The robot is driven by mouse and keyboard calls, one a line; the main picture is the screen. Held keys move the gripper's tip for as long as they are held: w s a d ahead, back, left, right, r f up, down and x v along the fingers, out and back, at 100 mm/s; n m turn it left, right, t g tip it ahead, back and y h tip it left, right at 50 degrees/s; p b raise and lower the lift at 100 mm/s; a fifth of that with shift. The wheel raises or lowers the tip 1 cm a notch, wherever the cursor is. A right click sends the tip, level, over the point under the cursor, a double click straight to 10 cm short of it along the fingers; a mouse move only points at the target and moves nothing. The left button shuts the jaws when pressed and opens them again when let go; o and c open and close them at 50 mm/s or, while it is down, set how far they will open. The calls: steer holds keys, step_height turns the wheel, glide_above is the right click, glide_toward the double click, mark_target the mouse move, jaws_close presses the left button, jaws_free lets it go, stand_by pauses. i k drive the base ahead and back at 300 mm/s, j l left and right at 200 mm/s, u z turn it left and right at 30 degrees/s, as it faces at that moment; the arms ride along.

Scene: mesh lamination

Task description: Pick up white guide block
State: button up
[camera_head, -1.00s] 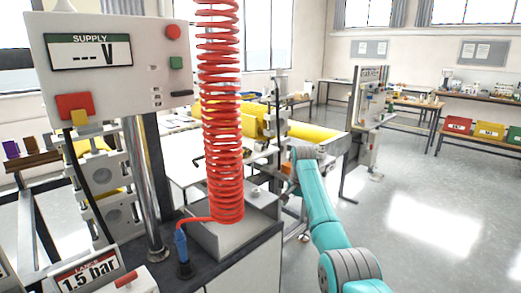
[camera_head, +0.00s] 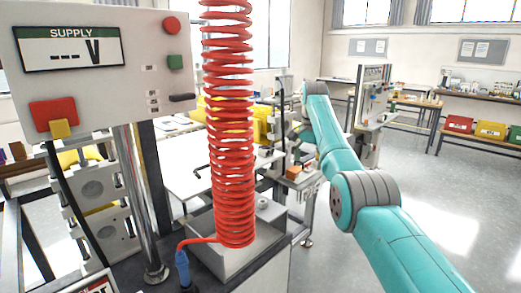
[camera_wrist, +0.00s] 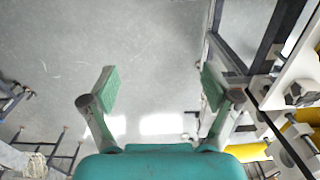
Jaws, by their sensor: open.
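My gripper (camera_wrist: 160,88) is open in the wrist view, its two green-padded fingers wide apart with only grey floor between them. In the head view my arm reaches toward the machine in the middle, and the gripper itself cannot be made out. I cannot single out the white guide block with certainty in either view. White machine parts (camera_wrist: 290,88) with dark hexagonal bolts lie at the right of the wrist view, to the right of the fingers and apart from them.
A red coiled hose (camera_head: 228,140) hangs at the front, beside the white supply panel (camera_head: 95,98). A grey box (camera_head: 215,248) stands below the hose. A small orange block (camera_head: 293,172) is on the machine behind. Yellow rollers (camera_wrist: 245,151) are at the wrist view's right. Open floor (camera_head: 440,225) lies right.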

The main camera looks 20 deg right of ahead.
mark_target(265, 151)
steer(key=i, duration=1.1)
steer(key=i+l, duration=0.1)
